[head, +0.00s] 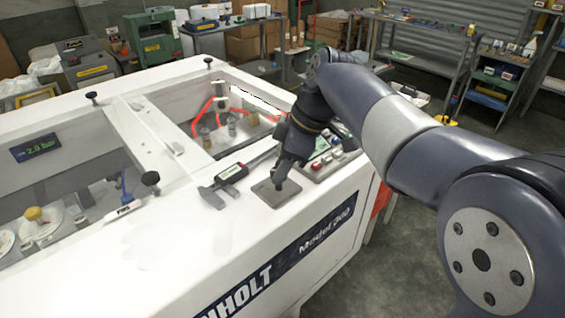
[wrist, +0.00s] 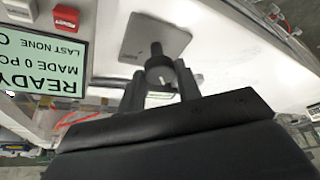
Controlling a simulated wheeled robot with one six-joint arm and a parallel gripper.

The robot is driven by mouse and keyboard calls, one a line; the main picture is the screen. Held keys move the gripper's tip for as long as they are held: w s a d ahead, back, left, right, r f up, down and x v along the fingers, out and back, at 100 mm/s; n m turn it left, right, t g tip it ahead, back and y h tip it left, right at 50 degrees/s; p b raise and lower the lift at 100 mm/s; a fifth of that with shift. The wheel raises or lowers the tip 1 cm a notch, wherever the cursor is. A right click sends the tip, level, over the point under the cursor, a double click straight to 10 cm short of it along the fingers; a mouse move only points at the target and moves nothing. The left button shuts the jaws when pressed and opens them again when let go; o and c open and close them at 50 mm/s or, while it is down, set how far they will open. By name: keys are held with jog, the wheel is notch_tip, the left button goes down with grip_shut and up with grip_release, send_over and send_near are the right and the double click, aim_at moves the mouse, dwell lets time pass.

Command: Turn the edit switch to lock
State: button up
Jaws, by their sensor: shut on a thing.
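The edit switch is a dark round knob (wrist: 158,68) with a short stem, on a grey square plate (wrist: 137,38). In the head view the plate (head: 266,194) lies on the machine's white front top, and my gripper (head: 280,180) reaches down over it, hiding most of the knob. In the wrist view my gripper (wrist: 161,80) has one dark finger on each side of the knob and is shut on it. A pale mark shows on the knob's face. The small lettering on the plate is too small to read, so I cannot tell the switch's setting.
A caliper (head: 232,174) lies left of the plate. A panel with coloured buttons (head: 333,155) is just right of my gripper; its screen (wrist: 45,68) reads READY. Open machine bays with black-knobbed frames lie to the left. Shelves and benches stand behind.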

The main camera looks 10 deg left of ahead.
jog(key=shift+n, duration=0.5)
jog(key=o, duration=1)
jog(key=v, duration=1)
jog(key=shift+w+d+r, duration=0.1)
jog(key=shift+w+r, duration=0.1)
jog(key=shift+r, duration=0.2)
jog(key=x, duration=1.1)
jog(key=shift+s+d, duration=0.1)
jog(key=shift+s, duration=0.1)
